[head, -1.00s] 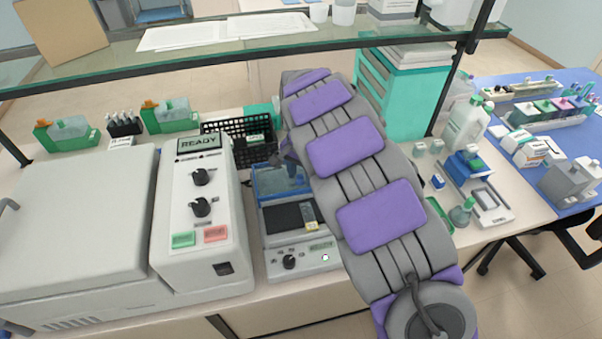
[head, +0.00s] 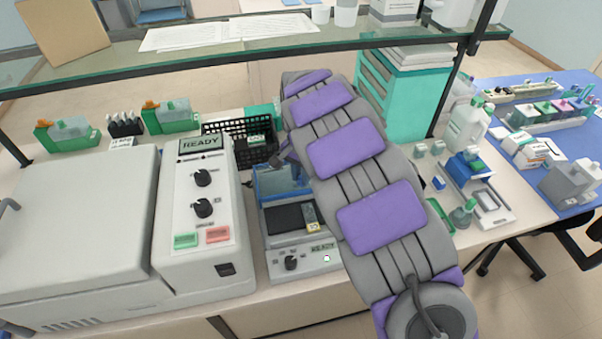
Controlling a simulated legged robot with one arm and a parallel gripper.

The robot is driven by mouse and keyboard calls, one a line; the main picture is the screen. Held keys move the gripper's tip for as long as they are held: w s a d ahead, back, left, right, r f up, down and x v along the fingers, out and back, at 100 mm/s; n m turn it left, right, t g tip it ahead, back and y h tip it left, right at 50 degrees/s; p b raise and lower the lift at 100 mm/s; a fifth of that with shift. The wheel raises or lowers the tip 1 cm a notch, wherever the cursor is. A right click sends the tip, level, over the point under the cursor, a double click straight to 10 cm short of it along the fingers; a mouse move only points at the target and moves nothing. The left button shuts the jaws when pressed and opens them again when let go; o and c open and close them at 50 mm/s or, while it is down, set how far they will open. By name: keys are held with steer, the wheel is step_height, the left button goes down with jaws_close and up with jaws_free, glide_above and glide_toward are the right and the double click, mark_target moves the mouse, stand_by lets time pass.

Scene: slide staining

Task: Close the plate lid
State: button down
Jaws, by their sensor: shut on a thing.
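The small heating device (head: 290,262) stands on the bench left of my arm, with a dark plate (head: 285,219) on top. Its clear blue plate lid (head: 275,184) stands raised at the back of the plate, so the lid is open. A small labelled slide or block (head: 310,216) lies at the plate's right. The device's display reads READY. My gripper (head: 285,154) shows only in part, as a grey piece at the lid's upper right edge; it is shut on the lid. My arm hides its fingertips and the right side of lid and device.
A larger grey machine (head: 203,262), also reading READY, stands close on the left. A black basket (head: 228,128) is behind the device. A glass shelf (head: 235,52) crosses above. Bottles and a blue instrument (head: 470,166) stand right of my arm.

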steer(key=s+d, duration=0.1)
steer(key=s, duration=0.3)
steer(key=s+d, duration=0.1)
steer(key=s, duration=0.3)
steer(key=s+d+p, duration=0.1)
steer(key=s, duration=0.3)
steer(key=shift+s+d, duration=0.2)
steer(key=shift+d, duration=0.05)
steer(key=c, duration=1)
jaws_free()
steer(key=shift+s, duration=0.15)
steer(key=shift+r, duration=0.1)
step_height(320, 180, up, 17)
steer(key=p, duration=0.4)
